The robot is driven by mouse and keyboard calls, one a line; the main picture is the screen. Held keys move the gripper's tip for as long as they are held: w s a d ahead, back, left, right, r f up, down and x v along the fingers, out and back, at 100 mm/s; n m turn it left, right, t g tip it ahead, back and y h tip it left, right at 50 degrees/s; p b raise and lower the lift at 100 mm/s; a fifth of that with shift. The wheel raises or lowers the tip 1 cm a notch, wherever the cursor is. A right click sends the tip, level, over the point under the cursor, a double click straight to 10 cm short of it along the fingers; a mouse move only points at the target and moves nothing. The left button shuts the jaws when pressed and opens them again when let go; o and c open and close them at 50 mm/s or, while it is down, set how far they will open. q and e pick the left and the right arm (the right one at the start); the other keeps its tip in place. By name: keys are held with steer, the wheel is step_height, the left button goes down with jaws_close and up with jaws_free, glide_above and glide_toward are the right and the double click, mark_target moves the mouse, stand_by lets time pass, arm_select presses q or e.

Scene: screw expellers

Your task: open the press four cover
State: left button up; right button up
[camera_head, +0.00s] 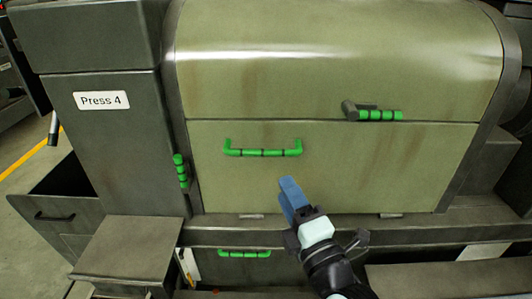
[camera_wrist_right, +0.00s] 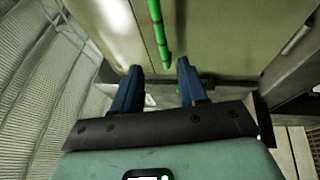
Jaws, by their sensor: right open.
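The Press 4 machine carries a label (camera_head: 101,100) on its dark left column. Its olive-green curved upper cover (camera_head: 310,62) and flat lower panel (camera_head: 345,165) both look closed, with a thin seam between them. A green horizontal handle (camera_head: 263,151) sits on the lower panel. My right gripper (camera_head: 292,187) is open and empty, in front of the lower panel, below and right of that handle in the head view. In the right wrist view, a green bar (camera_wrist_right: 160,32) lies ahead of the open fingers (camera_wrist_right: 159,75), apparently not between them. My left gripper is not in view.
A green-gripped lever (camera_head: 376,114) is at the cover's lower right, and an upright green grip (camera_head: 181,171) at its left edge. A lower green handle (camera_head: 244,254) sits beneath the ledge. A dark box (camera_head: 128,250) juts out at lower left.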

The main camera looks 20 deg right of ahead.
mark_target(265, 155)
steer(key=p+x, duration=0.1)
steer(key=x, duration=1.1)
steer(key=shift+w+a+p, duration=0.1)
steer(key=shift+w+p, duration=0.3)
steer(key=shift+c, duration=0.2)
jaws_close()
